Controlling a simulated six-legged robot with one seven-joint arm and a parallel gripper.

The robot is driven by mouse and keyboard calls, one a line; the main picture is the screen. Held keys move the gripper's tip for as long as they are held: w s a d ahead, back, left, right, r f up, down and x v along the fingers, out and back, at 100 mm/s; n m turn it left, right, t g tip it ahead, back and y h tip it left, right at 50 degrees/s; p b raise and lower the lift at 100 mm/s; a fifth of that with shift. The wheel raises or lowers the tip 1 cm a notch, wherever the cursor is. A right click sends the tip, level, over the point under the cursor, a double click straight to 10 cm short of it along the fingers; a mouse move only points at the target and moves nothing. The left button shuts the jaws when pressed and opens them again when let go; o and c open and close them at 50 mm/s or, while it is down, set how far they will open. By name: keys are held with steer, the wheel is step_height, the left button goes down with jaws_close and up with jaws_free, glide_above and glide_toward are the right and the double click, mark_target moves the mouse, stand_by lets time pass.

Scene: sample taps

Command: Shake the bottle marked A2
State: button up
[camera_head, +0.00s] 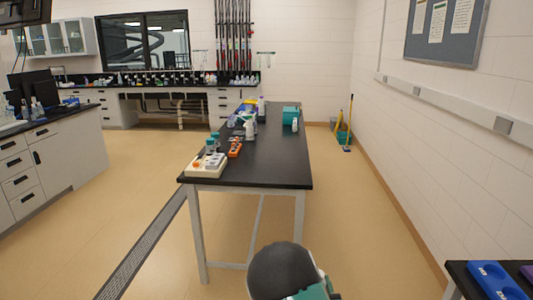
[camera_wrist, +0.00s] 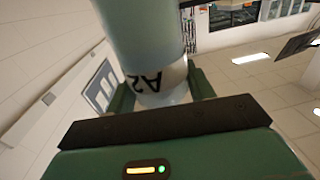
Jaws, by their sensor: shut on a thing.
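The bottle marked A2 (camera_wrist: 140,35) is large and close in the wrist view. It has a pale blue-grey body and a white band with a dark "A2", which reads upside down in this picture. My gripper (camera_wrist: 162,92) is shut on it, with a green finger on each side of the bottle. The top of the bottle's picture is cut off by the frame edge. In the head view, a dark rounded part of my arm with green pieces shows at the bottom, and the bottle cannot be seen there.
A long black-topped table (camera_head: 270,160) stands ahead, with a cream rack (camera_head: 207,168), an orange rack (camera_head: 235,149) and a teal box (camera_head: 290,114). A blue tray (camera_head: 497,282) sits on a table at the lower right. Open floor lies on both sides of the long table.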

step_height(320, 180, down, 3)
steer(key=shift+r, duration=0.1)
step_height(320, 180, up, 8)
steer(key=shift+s+f, duration=0.15)
steer(key=shift+f, duration=3.85)
steer(key=shift+d+r, duration=0.1)
steer(key=shift+r, duration=0.1)
